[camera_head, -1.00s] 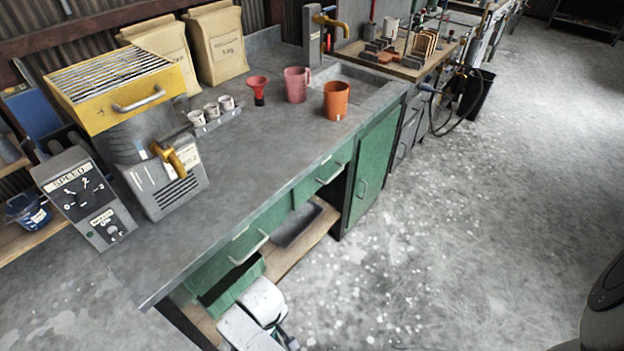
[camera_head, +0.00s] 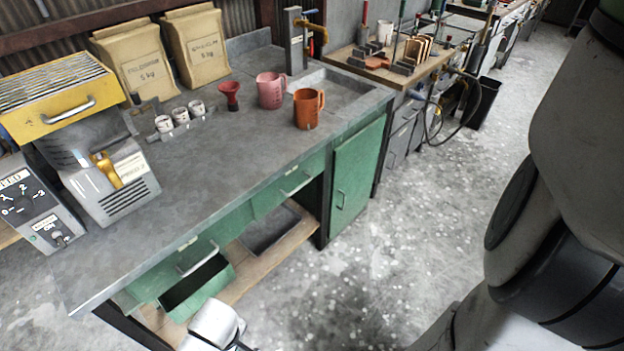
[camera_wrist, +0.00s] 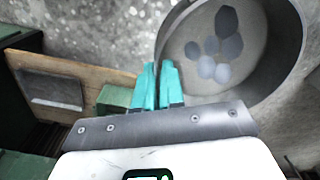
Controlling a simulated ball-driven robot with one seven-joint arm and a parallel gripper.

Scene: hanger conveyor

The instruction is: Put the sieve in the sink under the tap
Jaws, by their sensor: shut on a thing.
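In the wrist view the teal fingers of my gripper (camera_wrist: 158,85) are shut on the rim of a round grey sieve (camera_wrist: 278,83). Several darker, rounded patches or lumps show inside the sieve; I cannot tell which. In the head view the sieve and the fingertips are out of sight, below the picture's bottom edge. The sink (camera_head: 340,92) is a grey recess at the far right end of the workbench. The brass-coloured tap (camera_head: 312,26) stands on a grey post behind it. The sink's floor is partly hidden.
An orange jug (camera_head: 308,108), a pink jug (camera_head: 271,90) and a red funnel (camera_head: 230,94) stand left of the sink. A yellow-topped machine (camera_head: 62,92) and two sacks (camera_head: 135,62) are further left. A green drawer (camera_head: 196,288) stands open at the bench front. The middle benchtop is clear.

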